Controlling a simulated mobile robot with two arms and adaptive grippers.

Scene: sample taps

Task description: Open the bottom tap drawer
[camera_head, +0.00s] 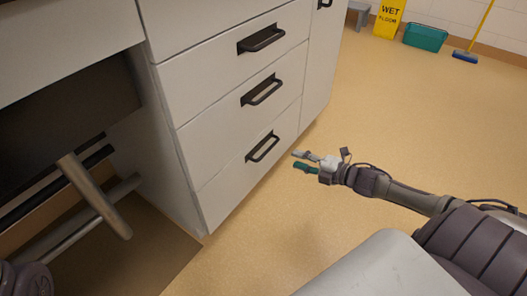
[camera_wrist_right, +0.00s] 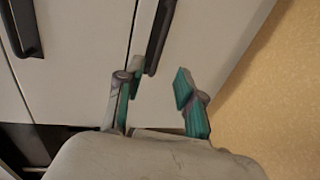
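The bottom tap drawer (camera_head: 240,172) is the lowest of three stacked pale drawer fronts in the head view, and its front looks flush with the cabinet. Its black bar handle (camera_head: 263,147) also shows in the right wrist view (camera_wrist_right: 160,38). My right gripper (camera_head: 298,160) is open and empty, to the right of this handle in the head view. In the right wrist view its fingers (camera_wrist_right: 156,86) are spread, with the handle's near end close to the left fingertip. Contact cannot be told. My left gripper is not in view.
The middle drawer handle (camera_head: 262,90) and top drawer handle (camera_head: 262,39) are above. Metal bars (camera_head: 95,195) show in the open space left of the drawers. Floor (camera_head: 300,220) in front is clear. A yellow wet floor sign (camera_head: 388,17) and teal bucket (camera_head: 425,36) stand far back.

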